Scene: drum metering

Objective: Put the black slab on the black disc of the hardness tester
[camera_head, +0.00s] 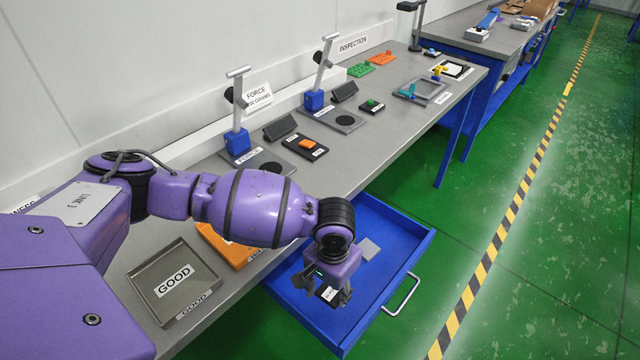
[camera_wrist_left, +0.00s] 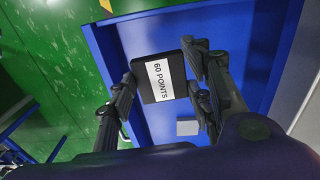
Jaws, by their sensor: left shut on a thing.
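The black slab (camera_head: 329,293) has a white label and is held above the open blue drawer. In the left wrist view its label reads "60 POINTS", and the slab (camera_wrist_left: 158,92) sits between the fingers. My left gripper (camera_head: 322,287) is shut on it; its fingers (camera_wrist_left: 160,82) also show in the left wrist view. A partly hidden sign ending in "NESS" (camera_head: 20,206) stands at the far left. I cannot make out the hardness tester or its black disc there; my left arm covers much of that side. My right gripper is not in view.
The blue drawer (camera_head: 408,240) stands open below the grey bench (camera_head: 385,130), with a small grey plate (camera_head: 370,249) inside. A "GOOD" tray (camera_head: 205,278) and an orange tray (camera_head: 238,255) lie near the bench edge.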

